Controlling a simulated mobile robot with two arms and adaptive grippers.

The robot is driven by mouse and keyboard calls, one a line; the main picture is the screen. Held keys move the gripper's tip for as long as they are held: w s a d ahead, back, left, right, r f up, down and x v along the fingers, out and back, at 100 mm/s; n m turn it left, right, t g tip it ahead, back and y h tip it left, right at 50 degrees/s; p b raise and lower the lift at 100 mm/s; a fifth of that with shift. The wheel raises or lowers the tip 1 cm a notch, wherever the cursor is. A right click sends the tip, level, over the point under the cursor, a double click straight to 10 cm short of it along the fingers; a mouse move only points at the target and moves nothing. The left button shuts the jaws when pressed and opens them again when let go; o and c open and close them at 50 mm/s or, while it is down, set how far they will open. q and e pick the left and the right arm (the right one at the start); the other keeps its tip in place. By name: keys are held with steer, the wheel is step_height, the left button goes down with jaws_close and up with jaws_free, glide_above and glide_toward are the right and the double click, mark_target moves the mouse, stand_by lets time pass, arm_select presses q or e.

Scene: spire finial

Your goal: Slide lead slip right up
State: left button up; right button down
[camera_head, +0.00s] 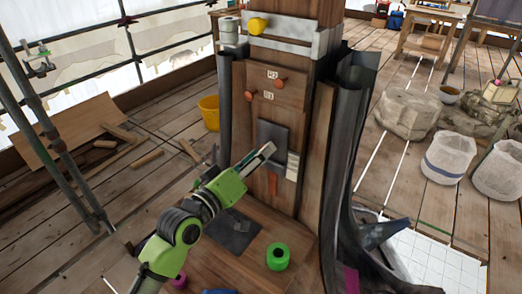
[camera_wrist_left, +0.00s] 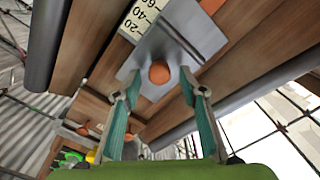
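The lead slip (camera_head: 272,132) is a grey plate lying against the wooden face of the post. In the left wrist view a grey plate (camera_wrist_left: 190,30) with a round orange knob (camera_wrist_left: 159,72) lies just past my fingertips. My left gripper (camera_head: 265,152) reaches in front of the post at the slip. In the left wrist view its teal fingers (camera_wrist_left: 158,84) are spread, with the knob between the tips and gaps showing on both sides. Contact with the plate cannot be told. My right gripper is not in view.
A numbered scale (camera_head: 292,166) is beside the slip. Orange pegs (camera_head: 282,84) stick out above, near small labels. Dark lead sheets (camera_head: 345,150) flank the post. A green roll (camera_head: 278,257) and a dark plate (camera_head: 232,230) are on the base below. A yellow bucket (camera_head: 209,112) stands behind.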

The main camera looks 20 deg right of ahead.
mark_target(271, 126)
arm_select(q)
steer(key=shift+w+d, duration=0.35)
steer(key=shift+d, duration=0.1)
jaws_close()
step_height(271, 126, up, 6)
steer(key=p, duration=0.5)
steer(key=shift+f, duration=0.1)
jaws_free()
steer(key=shift+f, duration=0.15)
